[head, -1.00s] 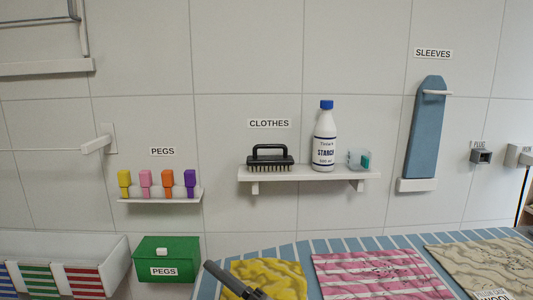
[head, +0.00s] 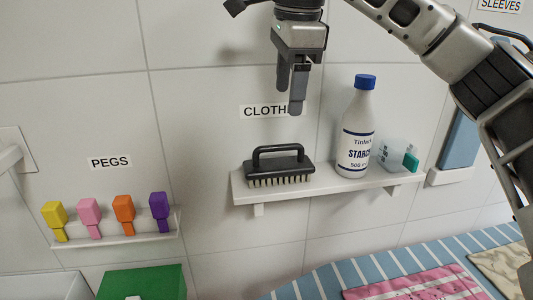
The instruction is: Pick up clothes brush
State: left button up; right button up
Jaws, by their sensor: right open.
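The black clothes brush (head: 279,168) sits bristles down on the left part of the white wall shelf (head: 325,186), with its handle loop on top. It stands below the CLOTHES label, which is partly covered by my gripper. My right gripper (head: 290,100) hangs above the brush, fingers pointing down, slightly right of the handle's middle in the picture. It is open and empty, apart from the brush. My left gripper is not in view.
A starch bottle (head: 356,135) with a blue cap stands right of the brush, close to it. A clear cup (head: 397,157) with a teal part is farther right. Colored pegs (head: 123,214) sit on a lower left shelf. A green box (head: 140,283) is below.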

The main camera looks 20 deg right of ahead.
jog(key=b, duration=0.2)
send_near(284, 163)
notch_tip(284, 163, down, 2)
jog(key=shift+w+f, duration=0.1)
jog(key=shift+f, duration=0.1)
jog(key=f+p, duration=0.1)
jog(key=f, duration=0.2)
jog(key=w+f+p, duration=0.1)
jog(key=f, duration=0.1)
jog(key=shift+w+d+f, duration=0.15)
jog(key=shift+w+f, duration=0.05)
jog(key=shift+f, duration=0.15)
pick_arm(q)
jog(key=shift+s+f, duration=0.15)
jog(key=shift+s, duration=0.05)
pick_arm(e)
jog(key=shift+f, duration=0.1)
jog(key=c, duration=0.8)
